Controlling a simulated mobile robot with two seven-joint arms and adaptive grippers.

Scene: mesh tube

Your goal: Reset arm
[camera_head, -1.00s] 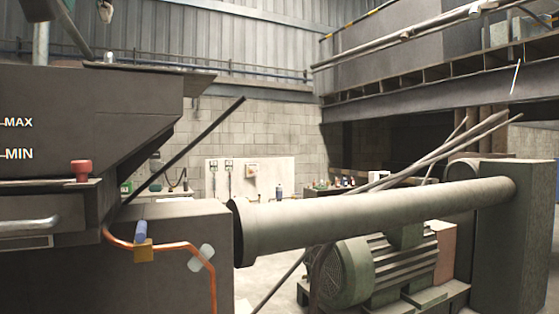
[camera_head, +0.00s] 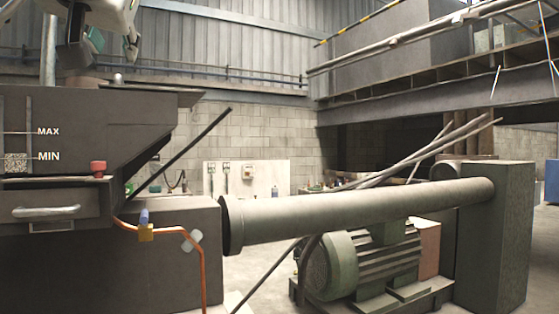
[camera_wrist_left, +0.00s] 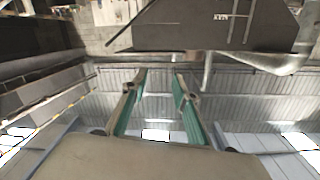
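My left gripper (camera_head: 103,52) hangs at the top left of the head view, above a dark hopper marked MAX and MIN (camera_head: 90,138). Its fingers point down and stand apart, with nothing visible between them. In the left wrist view the two green-padded fingers (camera_wrist_left: 161,76) are spread apart and empty, with the wall and ceiling behind them. The hopper also shows in the left wrist view (camera_wrist_left: 225,22), upside down. My right gripper is not in view.
A large grey pipe (camera_head: 350,213) runs right from a dark block to a tall block (camera_head: 495,235). A green motor (camera_head: 365,260) stands below it. Thin rods lean across the pipe. A copper tube (camera_head: 180,232) and red knob (camera_head: 98,168) are at the left.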

